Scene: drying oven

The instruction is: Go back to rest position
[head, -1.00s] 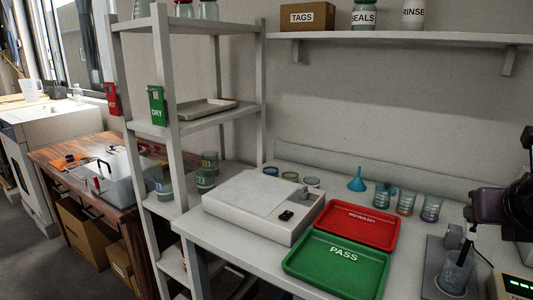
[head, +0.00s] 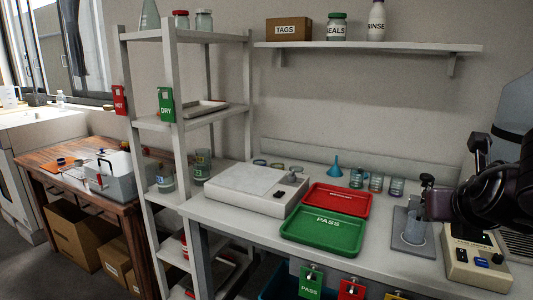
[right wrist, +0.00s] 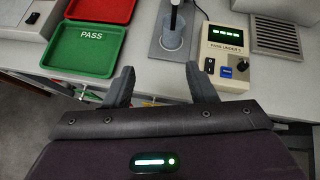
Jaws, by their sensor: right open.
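My right gripper (right wrist: 160,82) is open and empty in the right wrist view, its two dark fingers spread apart. Beyond its fingertips are the bench edge, a beaker (right wrist: 172,38) on a grey stand and a cream meter box (right wrist: 229,58). In the head view my dark right arm comes in at the right edge, in front of the bench by the beaker (head: 414,233); its fingers are hard to make out there. My left gripper is not in view.
The green PASS tray (head: 320,248) and red REWASH tray (head: 350,207) lie empty on the bench beside a white flat-topped device (head: 245,185). A shelf rack (head: 183,75) stands left. Colored tags (head: 311,280) hang below the bench front.

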